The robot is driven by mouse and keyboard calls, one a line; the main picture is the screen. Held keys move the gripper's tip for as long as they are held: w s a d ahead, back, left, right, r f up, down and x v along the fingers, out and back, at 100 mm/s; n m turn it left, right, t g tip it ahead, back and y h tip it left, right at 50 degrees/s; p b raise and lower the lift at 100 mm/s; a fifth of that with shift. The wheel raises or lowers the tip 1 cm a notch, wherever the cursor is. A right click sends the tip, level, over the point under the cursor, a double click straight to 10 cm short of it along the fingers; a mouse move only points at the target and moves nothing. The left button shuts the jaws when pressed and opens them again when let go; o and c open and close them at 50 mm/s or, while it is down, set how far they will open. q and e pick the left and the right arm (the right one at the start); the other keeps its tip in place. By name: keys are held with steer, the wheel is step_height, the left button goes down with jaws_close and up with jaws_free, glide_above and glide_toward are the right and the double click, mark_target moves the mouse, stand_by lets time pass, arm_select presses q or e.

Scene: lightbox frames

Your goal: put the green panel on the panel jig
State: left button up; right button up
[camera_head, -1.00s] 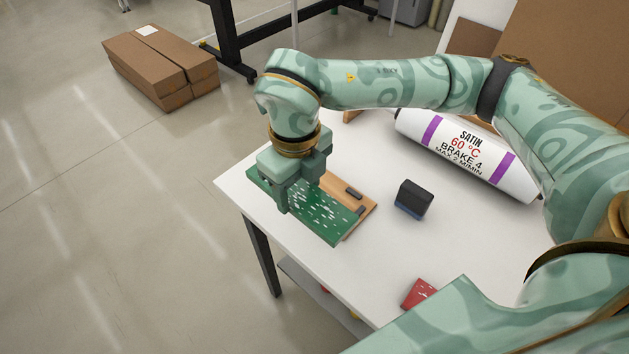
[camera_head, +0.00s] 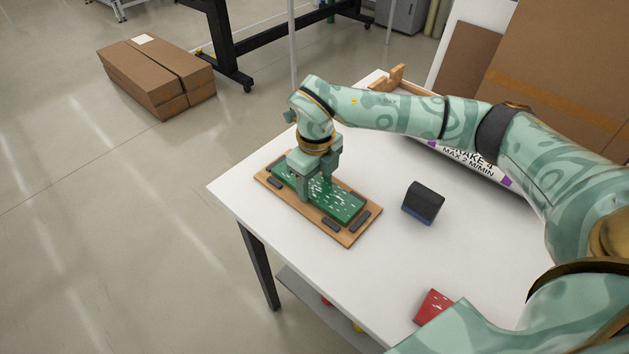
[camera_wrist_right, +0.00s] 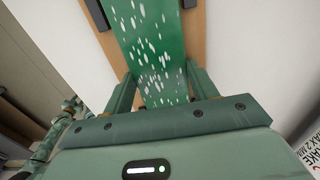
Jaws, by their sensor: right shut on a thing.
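The green panel (camera_head: 343,205), flecked with white, lies over the wooden panel jig (camera_head: 346,240) on the white table. It lines up with the jig, between the jig's dark blocks. Whether it rests on the jig or hangs just above it, I cannot tell. My right gripper (camera_head: 315,197) is shut on the panel from above and hides its middle. In the right wrist view the panel (camera_wrist_right: 150,45) runs between my two fingers, with the jig's wood (camera_wrist_right: 197,45) showing beside it. My left gripper is not in view.
A black block with a blue base (camera_head: 422,203) stands right of the jig. A red piece (camera_head: 432,307) lies near the table's front. Cardboard boxes (camera_head: 160,80) sit on the floor.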

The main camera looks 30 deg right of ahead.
mark_target(316, 186)
steer(key=shift+r, duration=0.15)
steer(key=o, duration=1.2)
steer(key=shift+c, duration=0.2)
step_height(316, 186, up, 12)
steer(key=p, duration=0.3)
